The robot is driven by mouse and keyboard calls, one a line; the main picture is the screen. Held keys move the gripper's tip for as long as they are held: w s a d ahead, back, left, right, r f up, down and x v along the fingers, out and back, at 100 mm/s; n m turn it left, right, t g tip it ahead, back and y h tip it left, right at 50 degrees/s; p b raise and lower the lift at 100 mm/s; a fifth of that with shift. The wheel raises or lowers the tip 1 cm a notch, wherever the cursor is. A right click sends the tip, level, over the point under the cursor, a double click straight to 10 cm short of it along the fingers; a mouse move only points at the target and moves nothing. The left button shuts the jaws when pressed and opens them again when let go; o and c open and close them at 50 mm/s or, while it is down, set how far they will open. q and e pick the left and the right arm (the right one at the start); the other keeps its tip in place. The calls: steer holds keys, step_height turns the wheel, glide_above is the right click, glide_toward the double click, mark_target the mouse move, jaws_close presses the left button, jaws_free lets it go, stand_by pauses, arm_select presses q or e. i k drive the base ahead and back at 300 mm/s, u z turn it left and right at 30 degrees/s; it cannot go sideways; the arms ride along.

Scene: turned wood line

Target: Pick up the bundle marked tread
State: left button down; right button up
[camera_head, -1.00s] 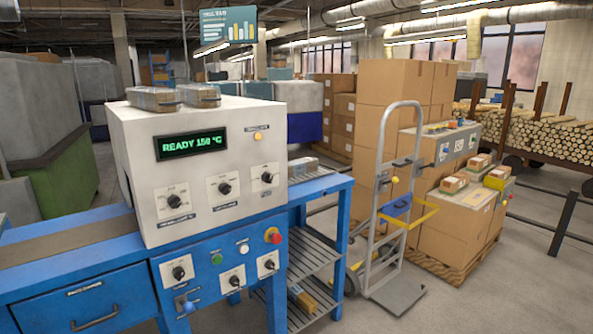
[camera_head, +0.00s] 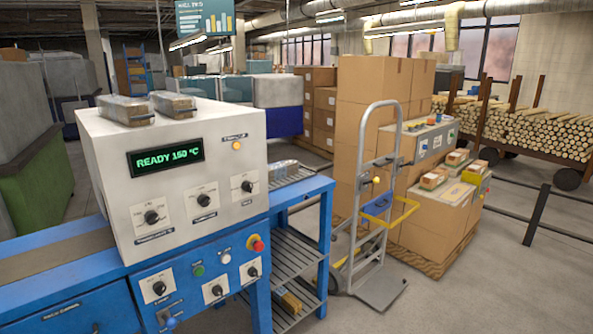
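No gripper of mine shows in the head view. Two film-wrapped bundles lie on top of the white machine: a left bundle (camera_head: 125,109) and a right bundle (camera_head: 173,104). Another wrapped bundle (camera_head: 284,166) lies at the machine's outlet on the blue roller table (camera_head: 318,186), partly hidden by the machine. A small wooden bundle (camera_head: 289,302) lies on the table's lower slatted shelf. Several small wood bundles (camera_head: 433,180) sit on the cartons at the right. No marking on any bundle is readable, so I cannot tell which is tread.
The white machine (camera_head: 108,172) shows "READY 150 °C" and stands on a blue bench (camera_head: 98,312). A hand truck (camera_head: 377,190) stands beside stacked cartons (camera_head: 372,78) on a pallet. A dark rail (camera_head: 535,214) runs at the right. The floor at front right is clear.

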mark_target(283, 169)
steer(key=z, duration=0.75)
steer(key=i, duration=1.4)
steer(key=u, duration=0.5)
steer(key=i, duration=1.05)
steer(key=u, duration=1)
